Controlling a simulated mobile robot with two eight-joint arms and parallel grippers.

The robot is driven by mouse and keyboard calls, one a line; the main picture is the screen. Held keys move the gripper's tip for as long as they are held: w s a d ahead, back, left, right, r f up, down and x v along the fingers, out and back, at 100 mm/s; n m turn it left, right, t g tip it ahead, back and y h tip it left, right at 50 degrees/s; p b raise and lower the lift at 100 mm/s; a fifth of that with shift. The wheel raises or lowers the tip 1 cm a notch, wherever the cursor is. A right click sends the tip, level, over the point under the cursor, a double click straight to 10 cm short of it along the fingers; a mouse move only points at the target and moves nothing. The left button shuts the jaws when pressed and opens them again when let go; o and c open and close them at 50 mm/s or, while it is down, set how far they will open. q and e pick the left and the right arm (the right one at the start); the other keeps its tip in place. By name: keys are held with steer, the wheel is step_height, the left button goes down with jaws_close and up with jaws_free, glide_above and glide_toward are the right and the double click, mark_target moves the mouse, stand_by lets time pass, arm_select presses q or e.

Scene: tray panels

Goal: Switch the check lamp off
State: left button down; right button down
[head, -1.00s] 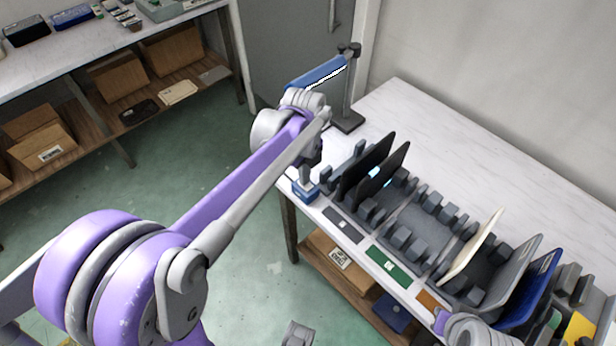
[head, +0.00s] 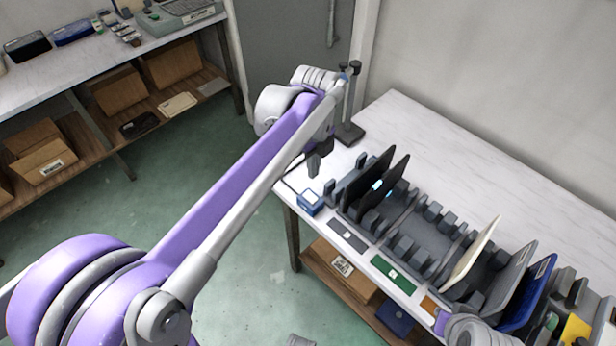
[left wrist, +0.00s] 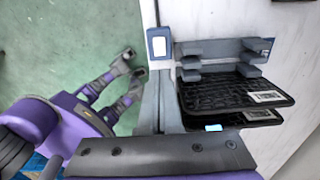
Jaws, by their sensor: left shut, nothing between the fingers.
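A small blue switch box (head: 310,203) with a pale top sits at the near left corner of the white table. It also shows in the left wrist view (left wrist: 158,45), just beyond my fingertips. My left gripper (head: 314,165) is shut and empty. It points down above the box, seemingly apart from it; in the left wrist view its fingers (left wrist: 159,85) end just short of the box. The lamp's dark stand (head: 350,110) stands at the table's back left. Its blue lamp head is almost wholly hidden behind my arm, so I cannot tell whether it is lit.
Two black panels (head: 378,180) stand upright in the grey rack (head: 435,235) right of the box, with a cyan glow between them. Cream, grey and blue panels stand further right. The table behind the rack is clear. A shelf bench (head: 60,80) stands at left.

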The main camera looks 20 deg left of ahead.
arm_select(q)
steer(key=shift+s+d+r, duration=0.1)
steer(key=shift+d+r, duration=0.1)
steer(key=shift+r, duration=0.85)
steer(key=shift+d+r, duration=0.15)
steer(key=shift+r, duration=0.85)
